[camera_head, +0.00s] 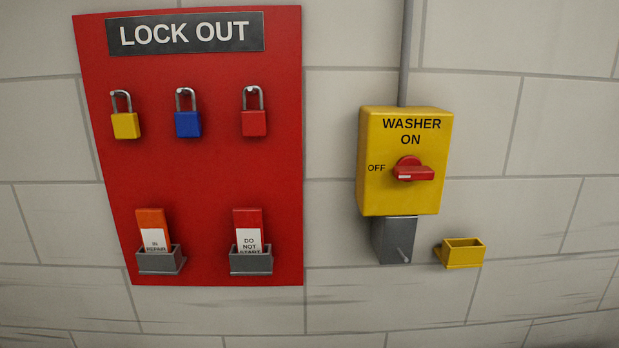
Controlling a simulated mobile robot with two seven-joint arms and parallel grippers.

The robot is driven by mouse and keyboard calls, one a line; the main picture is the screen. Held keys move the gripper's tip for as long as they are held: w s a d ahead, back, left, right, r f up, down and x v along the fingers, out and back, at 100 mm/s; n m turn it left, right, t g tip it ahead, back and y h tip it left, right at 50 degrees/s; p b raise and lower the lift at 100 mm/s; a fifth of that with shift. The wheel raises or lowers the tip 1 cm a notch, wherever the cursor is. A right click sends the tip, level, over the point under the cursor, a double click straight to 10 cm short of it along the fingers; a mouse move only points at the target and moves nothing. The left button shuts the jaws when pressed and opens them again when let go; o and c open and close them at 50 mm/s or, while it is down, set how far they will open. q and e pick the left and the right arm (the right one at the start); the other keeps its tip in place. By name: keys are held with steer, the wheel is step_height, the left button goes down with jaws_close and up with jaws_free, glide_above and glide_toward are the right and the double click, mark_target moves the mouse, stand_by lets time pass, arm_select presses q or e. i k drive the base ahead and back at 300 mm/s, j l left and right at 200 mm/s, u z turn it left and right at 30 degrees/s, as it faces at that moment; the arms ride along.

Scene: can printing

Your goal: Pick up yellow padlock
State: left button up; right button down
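The yellow padlock (125,125) hangs by its grey shackle from a peg at the left of the red lockout board (215,210). A blue padlock (187,124) hangs to its right, and a red padlock (253,122) hangs further right, in the same row. All three hang upright and apart from each other. Neither of my grippers shows in the head view.
Two grey holders (160,262) (250,263) on the board carry tags. Right of the board are a yellow washer switch box (375,195) with a red knob (413,172), a grey hasp block (392,240) and an empty-looking yellow holder (461,255). The wall between is clear.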

mark_target(126, 125)
steer(key=i+u, duration=0.15)
steer(key=i, duration=0.35)
steer(key=i+l+u, duration=0.15)
steer(key=i, duration=0.3)
